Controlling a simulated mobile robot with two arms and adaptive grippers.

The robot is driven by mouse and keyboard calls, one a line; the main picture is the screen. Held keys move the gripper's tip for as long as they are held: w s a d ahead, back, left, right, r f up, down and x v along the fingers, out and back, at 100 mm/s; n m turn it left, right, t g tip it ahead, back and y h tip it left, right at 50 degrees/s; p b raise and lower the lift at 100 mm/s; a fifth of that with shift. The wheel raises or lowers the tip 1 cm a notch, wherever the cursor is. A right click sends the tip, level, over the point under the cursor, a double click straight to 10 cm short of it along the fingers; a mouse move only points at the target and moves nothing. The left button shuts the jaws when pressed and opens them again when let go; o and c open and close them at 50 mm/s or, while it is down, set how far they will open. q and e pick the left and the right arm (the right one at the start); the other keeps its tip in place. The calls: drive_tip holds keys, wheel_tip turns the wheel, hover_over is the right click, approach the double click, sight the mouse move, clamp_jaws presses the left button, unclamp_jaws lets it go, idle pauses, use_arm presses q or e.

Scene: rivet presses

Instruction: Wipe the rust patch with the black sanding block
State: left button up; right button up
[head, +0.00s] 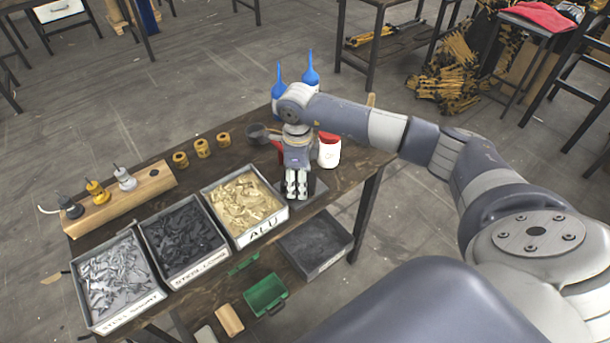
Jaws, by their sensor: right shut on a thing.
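My right gripper (296,192) points straight down over the front right part of the dark bench, just right of the ALU bin. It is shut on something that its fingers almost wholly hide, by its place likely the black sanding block. The fingers are at or just above a dark grey plate (317,188) on the bench. I cannot make out a rust patch; the gripper and wrist cover part of the plate. My left gripper is not in view.
A white jar with a red lid (329,152), blue bottles (311,72) and a dark cup (257,133) stand behind the gripper. A grey tray (330,264) sits lower.

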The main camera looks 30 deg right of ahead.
drive_tip(key=shift+s+a+f, duration=0.15)
drive_tip(key=shift+s+a, duration=0.05)
drive_tip(key=shift+a, duration=0.65)
drive_tip(key=shift+s+a+f, duration=0.15)
drive_tip(key=shift+a, duration=0.7)
drive_tip(key=shift+s+a, duration=0.1)
drive_tip(key=shift+a, duration=0.15)
drive_tip(key=shift+o, duration=0.3)
drive_tip(key=shift+d, duration=0.15)
drive_tip(key=shift+w+d+b, duration=0.25)
drive_tip(key=shift+d+b, duration=0.15)
drive_tip(key=shift+d, duration=0.1)
drive_tip(key=shift+c, duration=1.2)
drive_tip(key=shift+w+d+r, duration=0.2)
drive_tip(key=shift+d+r, duration=0.1)
drive_tip(key=shift+d, duration=0.3)
drive_tip(key=shift+w+d+b, duration=0.15)
drive_tip(key=shift+d+b, duration=0.55)
drive_tip(key=shift+d, duration=1.4)
drive_tip(key=shift+r, duration=0.1)
